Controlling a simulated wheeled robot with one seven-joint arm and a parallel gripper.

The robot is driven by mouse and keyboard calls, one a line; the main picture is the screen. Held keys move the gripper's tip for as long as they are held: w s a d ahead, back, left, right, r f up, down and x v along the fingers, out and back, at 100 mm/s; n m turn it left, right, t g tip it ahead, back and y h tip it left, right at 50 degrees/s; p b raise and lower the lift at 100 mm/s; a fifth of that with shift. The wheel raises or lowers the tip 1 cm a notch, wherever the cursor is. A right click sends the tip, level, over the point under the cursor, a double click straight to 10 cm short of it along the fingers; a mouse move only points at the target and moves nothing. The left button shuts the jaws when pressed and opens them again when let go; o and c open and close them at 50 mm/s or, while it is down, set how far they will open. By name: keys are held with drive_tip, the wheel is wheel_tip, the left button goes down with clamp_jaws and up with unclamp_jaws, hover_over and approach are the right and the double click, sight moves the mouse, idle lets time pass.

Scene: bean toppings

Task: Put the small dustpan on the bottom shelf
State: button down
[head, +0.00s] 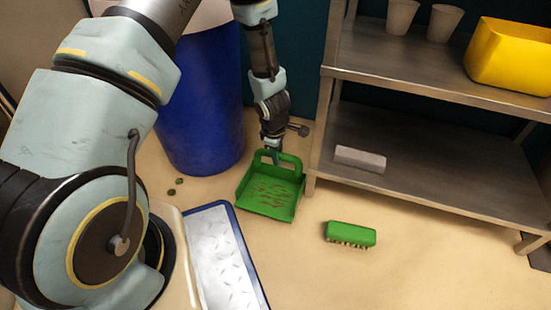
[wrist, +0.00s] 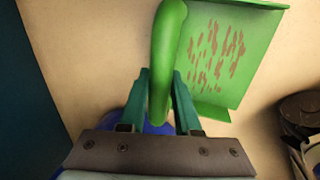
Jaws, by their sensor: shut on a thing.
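The small green dustpan (head: 269,195) has reddish-brown marks on its pan and shows near the middle of the head view. In the wrist view its pan (wrist: 222,55) is at upper right and its handle (wrist: 165,50) runs down between the fingers. My gripper (head: 273,158) is shut on the handle; its teal fingers also show in the wrist view (wrist: 160,95). I cannot tell whether the pan touches the floor. The bottom shelf (head: 440,175) of the metal rack is to the right of the dustpan, with a grey block on it.
The grey block (head: 360,159) lies near the shelf's left front. A green brush (head: 351,234) lies on the floor before the rack. A blue bin (head: 200,100) stands left of my gripper. The upper shelf (head: 400,72) holds cups and a yellow container (head: 508,57).

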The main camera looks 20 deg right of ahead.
drive_tip(key=shift+f+b, duration=0.35)
drive_tip(key=shift+f, duration=0.4)
drive_tip(key=c, duration=0.6)
unclamp_jaws()
